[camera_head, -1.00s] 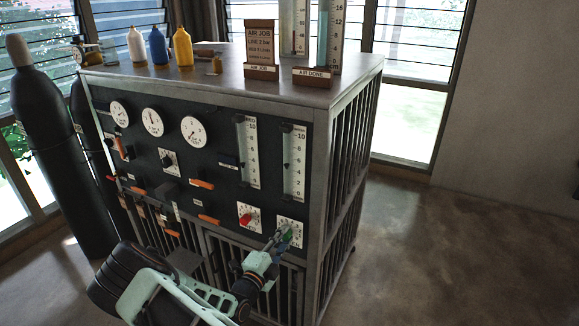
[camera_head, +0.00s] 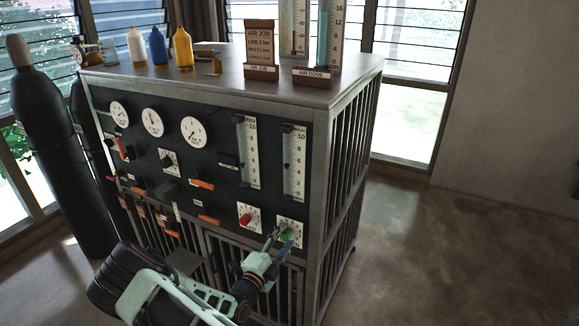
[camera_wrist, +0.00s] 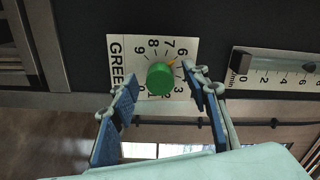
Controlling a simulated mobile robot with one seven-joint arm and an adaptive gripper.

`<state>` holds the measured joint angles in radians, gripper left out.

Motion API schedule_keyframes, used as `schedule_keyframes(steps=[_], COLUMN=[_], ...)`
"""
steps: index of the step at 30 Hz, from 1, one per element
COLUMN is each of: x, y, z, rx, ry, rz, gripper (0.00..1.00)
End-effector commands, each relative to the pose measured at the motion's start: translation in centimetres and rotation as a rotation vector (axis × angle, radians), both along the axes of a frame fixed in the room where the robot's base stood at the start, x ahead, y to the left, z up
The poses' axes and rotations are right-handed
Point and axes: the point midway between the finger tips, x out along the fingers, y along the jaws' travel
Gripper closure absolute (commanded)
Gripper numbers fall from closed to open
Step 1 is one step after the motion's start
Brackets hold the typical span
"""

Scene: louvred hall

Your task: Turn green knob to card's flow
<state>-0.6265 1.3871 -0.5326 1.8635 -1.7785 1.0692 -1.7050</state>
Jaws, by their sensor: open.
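The green knob (camera_wrist: 160,79) sits on a white numbered dial plate (camera_wrist: 115,45) marked "GREE…"; its orange pointer lies near the 6. The knob also shows in the head view (camera_head: 287,236) at the panel's lower right. My gripper (camera_wrist: 160,78) is open, with one blue finger on each side of the knob; I cannot tell whether they touch it. The card (camera_head: 260,45) stands on the bench top and reads "AIR JOB" and "LINE 2 bar"; its smaller lines are too small to read. The right flow tube (camera_head: 294,165) is above the green knob.
The red knob (camera_head: 245,219) is close left of the green knob. Orange-handled valves (camera_head: 202,184) and gauges (camera_head: 194,130) fill the panel's left. Bottles (camera_head: 183,48) and the "AIR DONE" stand (camera_head: 313,76) are on top. The floor at right is clear.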

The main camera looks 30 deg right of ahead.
Motion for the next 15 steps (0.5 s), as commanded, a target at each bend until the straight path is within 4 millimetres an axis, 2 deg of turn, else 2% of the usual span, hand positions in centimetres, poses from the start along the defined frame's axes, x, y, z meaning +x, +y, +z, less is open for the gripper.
schedule_keyframes(steps=[15], x=[-3.6], y=[4.8], z=[0.1], rx=[0.001], ry=[0.001], rz=[0.003], gripper=[0.57])
